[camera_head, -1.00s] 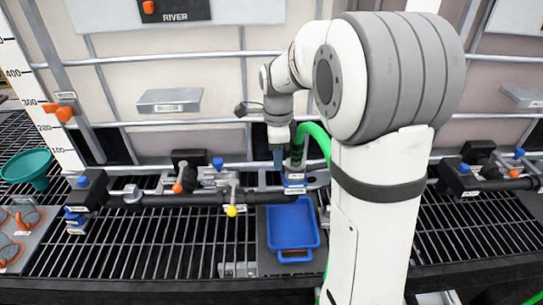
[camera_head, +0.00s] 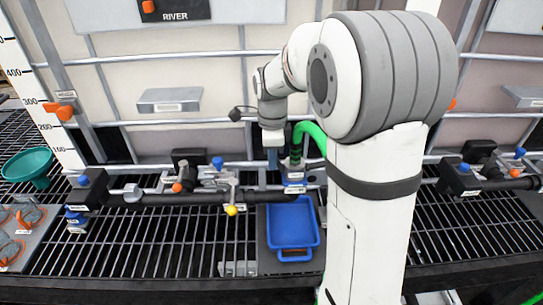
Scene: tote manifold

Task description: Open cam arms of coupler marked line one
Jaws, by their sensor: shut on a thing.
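My gripper (camera_head: 272,155) points down beside the coupler (camera_head: 295,178), where the green hose (camera_head: 309,130) meets the black manifold pipe (camera_head: 200,199). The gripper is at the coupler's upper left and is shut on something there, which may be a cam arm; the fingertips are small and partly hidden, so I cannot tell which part. My arm covers the hose's right side and whatever lies behind it.
A blue tray (camera_head: 292,250) sits below the coupler. A valve with a yellow-tipped handle (camera_head: 231,210) and a blue knob (camera_head: 217,162) stand to the left. Another manifold (camera_head: 490,179) is at right.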

